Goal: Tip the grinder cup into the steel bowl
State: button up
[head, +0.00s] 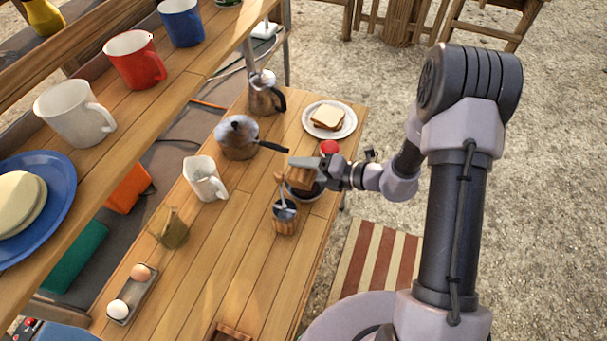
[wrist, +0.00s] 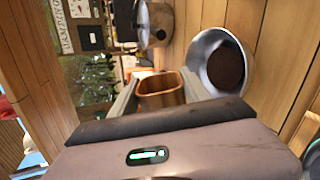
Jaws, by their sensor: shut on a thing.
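My gripper (head: 303,172) is shut on a wooden grinder cup (head: 299,179) near the right edge of the table. In the wrist view the cup (wrist: 160,92) sits between the two fingers, with its squarish rim showing. Its inside is only partly visible, and I cannot tell whether anything is in it. The steel bowl (wrist: 213,72) is just beside the cup in the wrist view and holds a dark brown heap. In the head view the bowl (head: 313,193) shows below the cup, partly hidden by it and my gripper.
A white jug (head: 204,180) stands left. The front tabletop is mostly clear.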

jog(key=n+t+b, duration=0.1)
jog(key=b, duration=0.1)
jog(key=n+t+b, duration=0.1)
jog(key=b, duration=0.2)
jog(key=s+n+b, duration=0.1)
jog(key=n+b, duration=0.1)
jog(key=b, duration=0.1)
jog(key=shift+a+r+t, duration=0.2)
jog(key=shift+r+t, duration=0.1)
jog(key=shift+t, duration=0.1)
jog(key=r+n+t+b, duration=0.1)
jog(key=n+b, duration=0.1)
jog(key=b, duration=0.4)
jog(key=shift+s+r+n+t, duration=0.1)
jog(key=shift+n+t, duration=0.3)
jog(key=shift+r+n+b, duration=0.2)
jog(key=shift+n+b, duration=0.2)
jog(key=shift+r+n+t, duration=0.4)
jog(key=shift+r+n, duration=0.15)
jog(key=shift+n, duration=0.15)
jog(key=r+n+t+y, duration=0.1)
jog(key=n, duration=0.1)
jog(key=shift+n, duration=0.3)
